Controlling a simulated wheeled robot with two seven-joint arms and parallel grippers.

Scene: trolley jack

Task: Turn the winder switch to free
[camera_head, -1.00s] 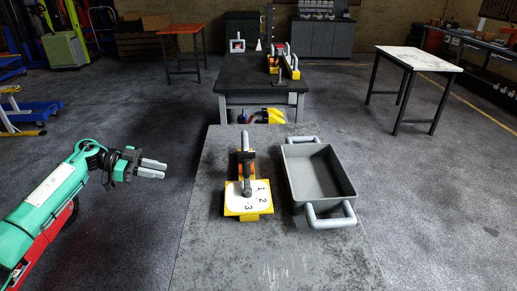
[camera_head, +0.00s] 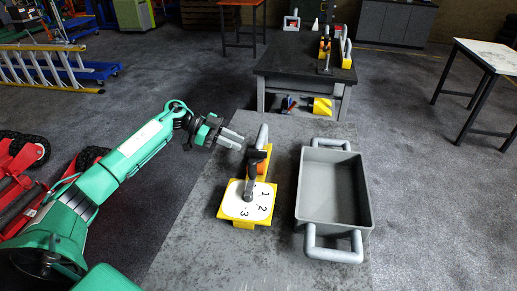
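The winder switch (camera_head: 232,206) is a yellow block with a white plate marked 1, 2 and 3, on the near grey table. Its grey lever (camera_head: 250,183) lies over the plate, and a grey rod stands behind it beside black and orange parts. Which number the lever marks, I cannot tell. My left gripper (camera_head: 231,138) is just left of the rod, above the table's left edge, with its fingers pointing right. It holds nothing visible and appears apart from the switch. The finger gap is too small to judge. My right gripper is out of view.
A grey tray (camera_head: 312,218) with two handles stands close right of the switch. The grey table (camera_head: 200,258) is bare in front. A dark workbench (camera_head: 290,58) with yellow tools is behind. Red wheeled equipment (camera_head: 22,155) and a yellow ladder (camera_head: 40,66) are at left.

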